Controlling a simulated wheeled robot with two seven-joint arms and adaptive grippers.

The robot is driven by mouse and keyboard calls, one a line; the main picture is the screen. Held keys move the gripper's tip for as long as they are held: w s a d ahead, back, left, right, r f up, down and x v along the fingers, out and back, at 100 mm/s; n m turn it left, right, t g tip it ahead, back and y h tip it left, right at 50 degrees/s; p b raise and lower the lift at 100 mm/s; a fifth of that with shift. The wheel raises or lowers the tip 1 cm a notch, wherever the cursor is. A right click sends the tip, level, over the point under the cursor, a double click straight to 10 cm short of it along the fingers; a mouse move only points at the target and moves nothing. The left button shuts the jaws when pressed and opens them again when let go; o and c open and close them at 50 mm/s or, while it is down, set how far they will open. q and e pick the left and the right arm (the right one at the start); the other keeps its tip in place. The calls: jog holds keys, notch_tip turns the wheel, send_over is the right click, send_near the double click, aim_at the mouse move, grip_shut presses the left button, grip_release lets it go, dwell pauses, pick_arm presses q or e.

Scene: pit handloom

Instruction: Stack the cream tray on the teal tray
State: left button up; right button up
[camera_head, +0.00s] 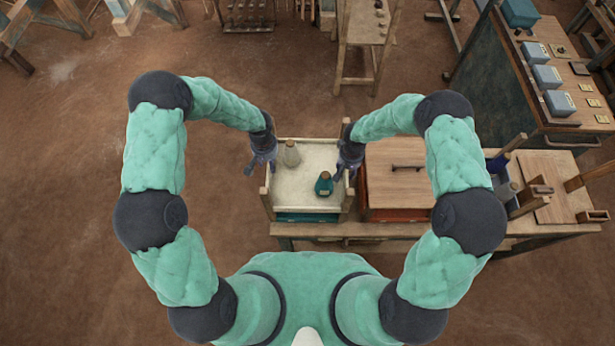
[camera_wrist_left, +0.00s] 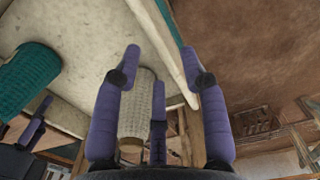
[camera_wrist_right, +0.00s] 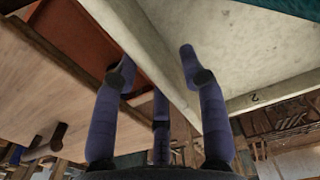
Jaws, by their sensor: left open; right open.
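The cream tray (camera_head: 308,196) sits at the middle of the bench, with teal (camera_head: 308,217) showing directly beneath its front edge, which looks like the teal tray. Any gap between the trays is hard to tell.
A wooden-lidded reddish box (camera_head: 395,180) stands close to the right of the trays. Wooden posts (camera_head: 266,203) rise at the tray corners. A wooden bench (camera_head: 340,229) carries these things. Farther right is a table with grey-blue boxes (camera_head: 547,77). The floor to the left is clear.

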pick_arm(q)
notch_tip(320, 180, up, 4)
jog(key=shift+r, duration=0.25)
pick_arm(e)
jog(key=shift+r, duration=0.1)
notch_tip(320, 180, up, 12)
dwell(0.3)
dwell(0.5)
